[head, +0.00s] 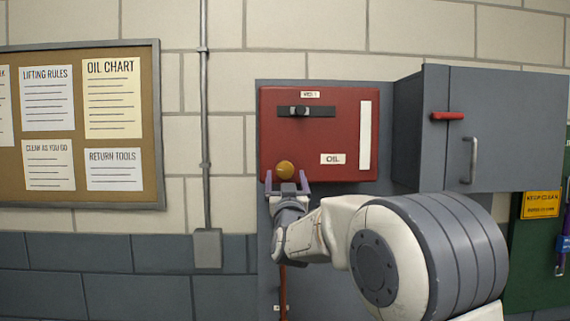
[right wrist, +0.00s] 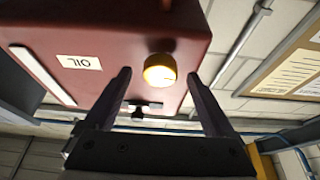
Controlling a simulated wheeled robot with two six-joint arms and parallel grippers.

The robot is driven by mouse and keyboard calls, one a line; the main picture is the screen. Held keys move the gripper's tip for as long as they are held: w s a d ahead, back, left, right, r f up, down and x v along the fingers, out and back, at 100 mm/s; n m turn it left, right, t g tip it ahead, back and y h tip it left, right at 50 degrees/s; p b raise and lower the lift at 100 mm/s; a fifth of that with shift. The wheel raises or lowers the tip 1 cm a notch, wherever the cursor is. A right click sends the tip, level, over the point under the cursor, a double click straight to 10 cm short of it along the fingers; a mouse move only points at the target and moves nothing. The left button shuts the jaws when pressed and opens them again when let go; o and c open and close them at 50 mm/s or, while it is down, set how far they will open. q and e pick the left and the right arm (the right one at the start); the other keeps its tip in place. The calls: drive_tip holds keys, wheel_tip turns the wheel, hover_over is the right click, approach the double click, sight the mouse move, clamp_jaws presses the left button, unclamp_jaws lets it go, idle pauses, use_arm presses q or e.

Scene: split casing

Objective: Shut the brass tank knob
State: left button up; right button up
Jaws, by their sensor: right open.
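The brass knob (head: 285,169) sits low on the left part of the front of the red oil tank (head: 315,140). It also shows in the right wrist view (right wrist: 160,72), lit yellow. My right gripper (head: 287,183) is open, just below the knob in the head view, with a finger to each side. In the right wrist view the knob appears between the two spread fingertips, with gaps on both sides, so I see no contact. How deep the fingers reach around it I cannot tell. My left gripper is in neither view.
A black slot with a small slider (head: 300,111) is above the knob, and a white strip (head: 365,135) is at the tank's right. A grey cabinet (head: 510,125) with a red lever (head: 447,116) stands to the right. A vertical conduit (head: 204,120) runs left of the tank.

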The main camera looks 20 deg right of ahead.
drive_tip(key=shift+p+x, duration=0.35)
drive_tip(key=shift+x, duration=0.75)
